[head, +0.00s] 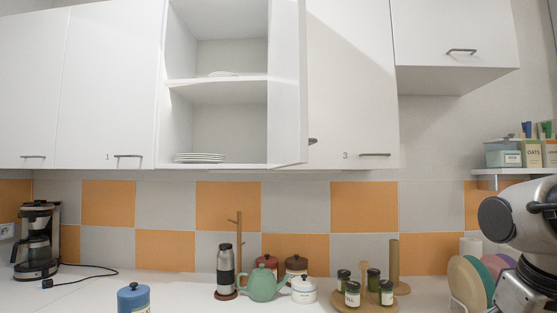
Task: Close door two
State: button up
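Door two (288,85) is a white upper cabinet door standing wide open, between the shut doors marked 1 and 3. It sticks out toward me from the right side of its cabinet, with its inner face showing. Its dark handle (313,141) just shows past the door's free edge, on the outer side. My gripper is not in view; only part of my arm shows at the right edge, well away from the door.
Door 1 (110,90) and door 3 (352,90) are shut. On the counter stand a coffee maker (37,240), a blue canister (133,298), a steel flask (225,268), a green teapot (263,284) and jars on a round board (348,307). Coloured plates (466,280) stand near my arm.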

aim_at(288, 142)
jog(key=l+u, duration=0.15)
jog(key=u, duration=0.45)
jog(key=k+l+u, duration=0.2)
jog(key=l, duration=0.15)
jog(key=l+u, duration=0.25)
jog(key=l, duration=0.15)
jog(key=k+l+u, duration=0.2)
jog(key=k+l, duration=0.15)
jog(key=l, duration=0.15)
jog(key=k+l, duration=0.1)
jog(key=l, duration=0.2)
jog(key=k+l+u, duration=0.1)
jog(key=l, duration=0.2)
jog(key=i+l+z, duration=0.25)
jog(key=k+l, duration=0.1)
